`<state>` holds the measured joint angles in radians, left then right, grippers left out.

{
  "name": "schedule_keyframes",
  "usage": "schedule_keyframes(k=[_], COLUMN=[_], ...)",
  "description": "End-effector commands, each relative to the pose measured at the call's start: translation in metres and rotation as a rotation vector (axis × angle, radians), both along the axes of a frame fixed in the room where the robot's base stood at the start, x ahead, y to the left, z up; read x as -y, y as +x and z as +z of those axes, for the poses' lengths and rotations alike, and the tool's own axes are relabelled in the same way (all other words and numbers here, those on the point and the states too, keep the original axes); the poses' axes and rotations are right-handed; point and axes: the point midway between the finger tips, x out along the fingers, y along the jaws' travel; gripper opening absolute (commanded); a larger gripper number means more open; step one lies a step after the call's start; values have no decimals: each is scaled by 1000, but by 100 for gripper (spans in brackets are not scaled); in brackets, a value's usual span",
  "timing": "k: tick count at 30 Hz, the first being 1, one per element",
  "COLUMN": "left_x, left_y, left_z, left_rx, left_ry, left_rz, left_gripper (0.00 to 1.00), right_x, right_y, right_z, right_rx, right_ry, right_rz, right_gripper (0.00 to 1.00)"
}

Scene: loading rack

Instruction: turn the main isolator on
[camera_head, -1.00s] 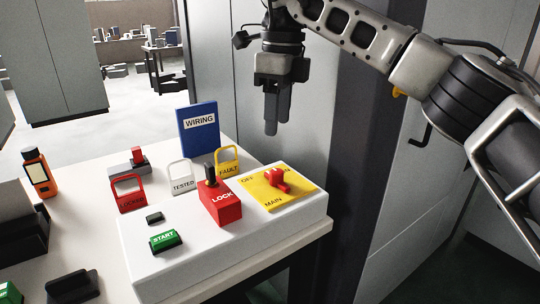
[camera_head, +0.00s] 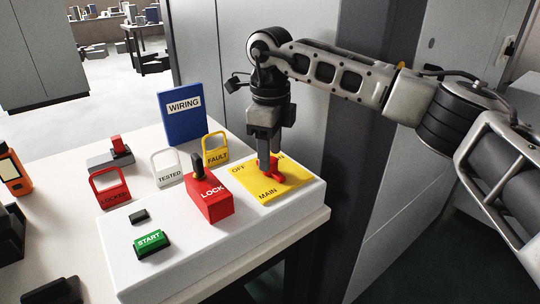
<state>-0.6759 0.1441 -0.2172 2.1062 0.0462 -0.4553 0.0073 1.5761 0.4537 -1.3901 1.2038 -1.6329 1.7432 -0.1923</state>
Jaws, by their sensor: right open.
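The main isolator is a red knob (camera_head: 274,179) on a yellow plate (camera_head: 290,184) marked OFF and MAIN, on the right of a white panel box (camera_head: 222,250). The ON marking is mostly hidden by my gripper. My right gripper (camera_head: 268,167) points straight down over the knob. Its open fingers are at the knob and cover part of it; I cannot tell whether they touch it. The knob's handle direction is partly hidden. My left gripper is not in view.
A red LOCK block (camera_head: 216,203) with a black top stands left of the yellow plate. Red (camera_head: 110,189), white TESTED (camera_head: 167,169) and yellow FAULT (camera_head: 216,151) tags stand behind it. A green START button (camera_head: 149,242) sits at the front left. A blue WIRING binder (camera_head: 184,117) stands at the back.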

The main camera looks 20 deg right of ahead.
Motion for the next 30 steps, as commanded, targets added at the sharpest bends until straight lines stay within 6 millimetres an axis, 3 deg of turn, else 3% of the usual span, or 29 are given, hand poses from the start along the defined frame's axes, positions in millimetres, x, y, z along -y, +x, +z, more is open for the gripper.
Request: schedule_keyframes(k=[6,15,20,30], left_x=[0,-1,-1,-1], left_y=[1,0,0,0], left_z=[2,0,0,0], left_rx=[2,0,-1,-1], left_ry=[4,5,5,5], left_rz=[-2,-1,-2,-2], left_gripper=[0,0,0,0], right_x=[0,0,0,0], right_y=[0,0,0,0], right_z=[-18,-21,-21,-20], right_rx=[-1,0,0,0], right_ry=[-1,0,0,1], right_rz=[0,0,0,-3], right_gripper=[50,50,9,6])
